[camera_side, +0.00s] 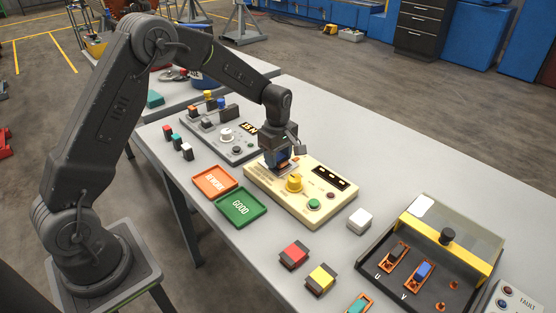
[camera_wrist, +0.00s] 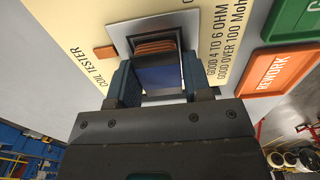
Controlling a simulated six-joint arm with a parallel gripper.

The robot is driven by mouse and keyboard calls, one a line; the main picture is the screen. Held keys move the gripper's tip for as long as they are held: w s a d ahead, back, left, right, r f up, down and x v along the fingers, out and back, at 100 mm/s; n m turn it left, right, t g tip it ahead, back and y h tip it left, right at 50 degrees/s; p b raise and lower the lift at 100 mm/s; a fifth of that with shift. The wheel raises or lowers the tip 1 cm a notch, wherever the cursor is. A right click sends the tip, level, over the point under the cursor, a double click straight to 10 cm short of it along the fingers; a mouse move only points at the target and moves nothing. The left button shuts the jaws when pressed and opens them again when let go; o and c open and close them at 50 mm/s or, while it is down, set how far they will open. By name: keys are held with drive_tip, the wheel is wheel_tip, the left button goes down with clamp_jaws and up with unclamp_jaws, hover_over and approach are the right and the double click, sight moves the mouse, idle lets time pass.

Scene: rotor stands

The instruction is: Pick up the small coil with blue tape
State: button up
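The small coil with blue tape (camera_wrist: 162,77) lies in the square recess of the coil tester (camera_wrist: 98,28), its orange copper winding showing at the far end. In the side view it is mostly hidden by my gripper, with some orange (camera_side: 284,168) showing below. My gripper (camera_wrist: 160,72) is down over the coil, one finger on each side and very close to it. I cannot tell whether the fingers press on it. In the side view my gripper (camera_side: 281,161) is at the left end of the cream tester (camera_side: 322,208).
An orange REWORK tray (camera_side: 214,181) and a green GOOD tray (camera_side: 242,207) lie in front of the tester. A covered fixture (camera_side: 375,270) at right holds other coils, one blue (camera_side: 424,272). A grey instrument box (camera_side: 212,130), a white block (camera_side: 360,221) and coloured blocks stand nearby.

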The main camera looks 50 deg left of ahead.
drive_tip(key=c, duration=0.6)
drive_tip(key=shift+r, duration=0.55)
drive_tip(key=r, duration=0.2)
drive_tip(key=a+r, duration=0.1)
drive_tip(key=r, duration=0.1)
drive_tip(key=shift+s, duration=0.35)
drive_tip(key=shift+s+a+r, duration=0.95)
drive_tip(key=shift+a+r, duration=0.5)
drive_tip(key=shift+r, duration=0.05)
drive_tip(key=shift+s+a+r, duration=0.95)
drive_tip(key=shift+a+r, duration=0.5)
drive_tip(key=shift+r, duration=0.05)
drive_tip(key=shift+s+a+r, duration=0.95)
drive_tip(key=shift+a+r, duration=0.5)
drive_tip(key=shift+r, duration=0.05)
